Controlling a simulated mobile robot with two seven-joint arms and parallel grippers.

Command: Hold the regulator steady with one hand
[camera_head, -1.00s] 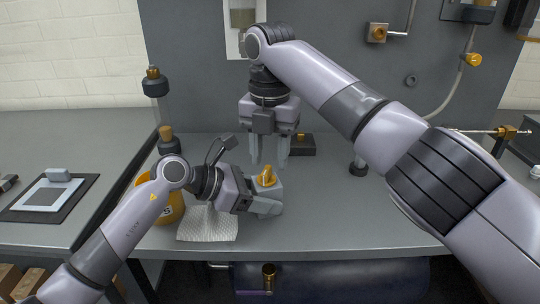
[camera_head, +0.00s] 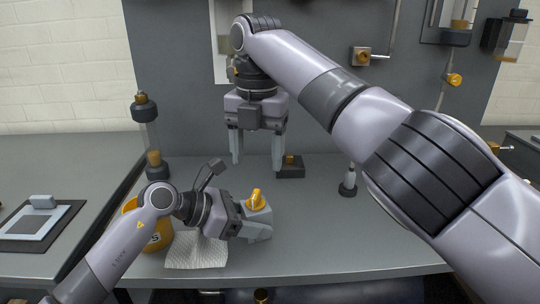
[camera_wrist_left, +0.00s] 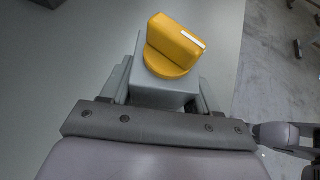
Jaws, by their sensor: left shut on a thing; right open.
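The regulator (camera_head: 258,222) is a grey block with a yellow knob (camera_head: 256,199) on top. It sits on the grey bench, right of a white cloth. My left gripper (camera_head: 250,222) is shut on the regulator, coming from the left. In the left wrist view the regulator's grey body (camera_wrist_left: 160,95) is between the fingers, and the yellow knob (camera_wrist_left: 172,45) with a white mark stands on its top. My right gripper (camera_head: 257,150) is open and empty, pointing down above the bench behind the regulator.
A yellow container (camera_head: 158,236) stands left of the white cloth (camera_head: 196,252). A small dark block with a brass top (camera_head: 290,168) sits behind the regulator. A clear cylinder with dark ends (camera_head: 149,135) stands back left; a small dark-based post (camera_head: 348,182) stands right. The bench's right front is clear.

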